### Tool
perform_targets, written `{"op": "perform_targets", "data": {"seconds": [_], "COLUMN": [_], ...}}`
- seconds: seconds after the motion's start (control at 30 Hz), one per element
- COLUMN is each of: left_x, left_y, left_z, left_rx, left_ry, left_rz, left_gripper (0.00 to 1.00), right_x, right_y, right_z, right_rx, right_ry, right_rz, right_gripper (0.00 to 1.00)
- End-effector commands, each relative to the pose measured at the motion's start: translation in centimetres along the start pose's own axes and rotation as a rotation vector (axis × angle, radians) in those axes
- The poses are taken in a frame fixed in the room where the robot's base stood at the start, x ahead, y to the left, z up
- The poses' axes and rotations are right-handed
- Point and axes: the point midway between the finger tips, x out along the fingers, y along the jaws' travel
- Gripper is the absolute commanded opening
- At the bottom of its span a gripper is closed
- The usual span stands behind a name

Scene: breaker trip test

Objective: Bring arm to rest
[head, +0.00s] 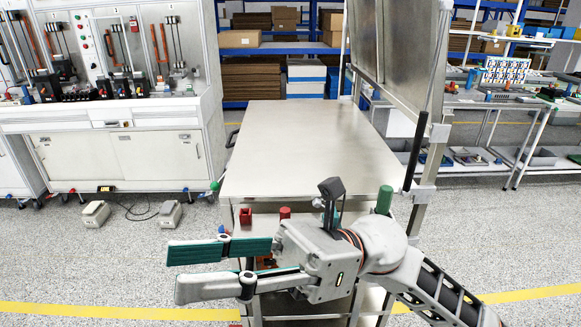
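My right gripper (176,272) reaches in from the lower right, in front of the near edge of a steel-topped cart (300,140). Its two fingers point left and stand apart, with teal pads on them. Only floor shows between the fingers, so it is open and empty. The wrist and forearm run back to the lower right corner. My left gripper is not in view.
The cart's top is bare; a raised steel panel (400,50) stands at its right. Small red blocks (246,216) sit near its front edge, close to my gripper. A test bench (110,130) stands at left, shelving (270,40) behind, a workbench (480,110) at right.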

Motion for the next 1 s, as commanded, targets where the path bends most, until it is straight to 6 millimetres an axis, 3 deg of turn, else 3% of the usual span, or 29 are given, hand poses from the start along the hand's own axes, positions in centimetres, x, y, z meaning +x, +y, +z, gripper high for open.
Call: {"op": "perform_targets", "data": {"seconds": [0.1, 0.2, 0.37, 0.5, 0.67, 0.87, 1.0], "left_x": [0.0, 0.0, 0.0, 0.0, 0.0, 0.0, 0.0], "left_y": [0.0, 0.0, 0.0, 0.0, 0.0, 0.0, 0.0], "left_z": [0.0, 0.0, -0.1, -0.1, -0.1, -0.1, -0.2], "left_rx": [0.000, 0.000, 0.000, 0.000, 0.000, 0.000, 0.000], "left_ry": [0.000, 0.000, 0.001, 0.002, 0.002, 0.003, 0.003], "left_rz": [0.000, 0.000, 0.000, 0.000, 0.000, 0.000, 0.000], "left_gripper": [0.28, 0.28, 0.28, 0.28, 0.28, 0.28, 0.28], "right_x": [-3.0, -6.7, -14.6, -22.5, -30.3, -38.1, -41.8], "right_y": [-3.5, -6.6, -11.2, -13.9, -14.5, -11.7, -8.0], "right_z": [1.8, 2.4, 0.3, -4.7, -12.3, -23.6, -31.4], "right_rx": [0.230, 0.425, 0.741, 1.006, 1.257, 1.507, 1.638], "right_ry": [-0.251, -0.459, -0.802, -1.107, -1.428, -1.813, -2.074], "right_rz": [-0.123, -0.218, -0.360, -0.473, -0.573, -0.679, -0.738], "right_gripper": [0.32, 0.32, 0.32, 0.32, 0.32, 0.32, 0.32]}}
